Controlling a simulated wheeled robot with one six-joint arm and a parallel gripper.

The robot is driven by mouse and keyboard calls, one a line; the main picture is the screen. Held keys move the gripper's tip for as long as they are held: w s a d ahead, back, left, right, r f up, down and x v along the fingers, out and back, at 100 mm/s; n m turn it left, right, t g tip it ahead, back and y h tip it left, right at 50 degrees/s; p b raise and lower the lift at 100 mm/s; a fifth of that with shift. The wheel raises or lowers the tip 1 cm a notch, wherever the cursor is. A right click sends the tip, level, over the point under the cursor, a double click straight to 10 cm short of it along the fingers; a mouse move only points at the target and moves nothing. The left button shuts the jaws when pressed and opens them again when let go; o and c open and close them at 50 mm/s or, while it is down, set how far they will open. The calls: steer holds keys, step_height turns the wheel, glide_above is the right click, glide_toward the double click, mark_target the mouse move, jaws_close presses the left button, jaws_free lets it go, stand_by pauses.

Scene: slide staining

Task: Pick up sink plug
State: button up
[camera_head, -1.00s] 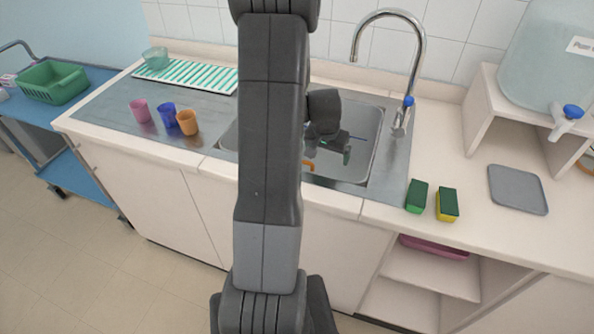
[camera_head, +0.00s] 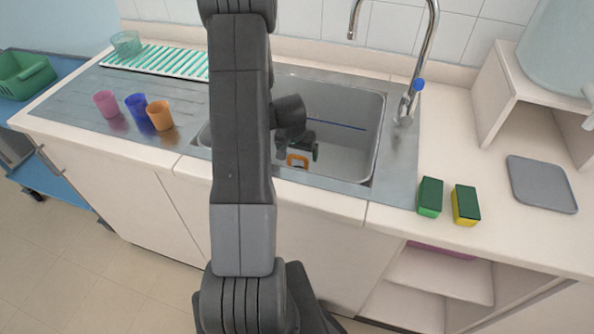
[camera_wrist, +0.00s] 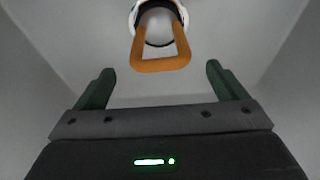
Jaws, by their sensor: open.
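The sink plug (camera_wrist: 160,66) has an orange ring handle and a pale round body with a dark rim. It lies at the top centre of the wrist view, on the sink floor. In the head view the orange handle of the plug (camera_head: 297,161) shows near the front wall of the sink (camera_head: 350,150). My gripper (camera_wrist: 154,80) is open, with its two green fingers apart and nothing between them. The plug is ahead of the fingertips, roughly centred between them. In the head view my gripper (camera_head: 313,150) is inside the sink, close to the plug and partly hidden by my arm.
A thin blue stick (camera_head: 337,124) lies in the sink behind the gripper. The tap (camera_head: 418,75) stands at the back right. Two sponges (camera_head: 430,196) lie right of the sink. A pink, a blue and an orange cup (camera_head: 160,114) stand on the drainboard.

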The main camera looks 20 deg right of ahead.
mark_target(289, 163)
steer(key=shift+w+d+f, duration=0.1)
steer(key=shift+w+f, duration=0.05)
steer(key=shift+f, duration=0.5)
step_height(289, 163, down, 4)
steer(key=shift+f+b, duration=0.1)
steer(key=shift+b, duration=0.25)
steer(key=shift+w+d+f, duration=0.1)
steer(key=shift+w+f, duration=0.1)
steer(key=shift+f, duration=0.35)
steer(key=shift+c, duration=0.2)
steer(key=c, duration=1.1)
steer(key=shift+r, duration=0.1)
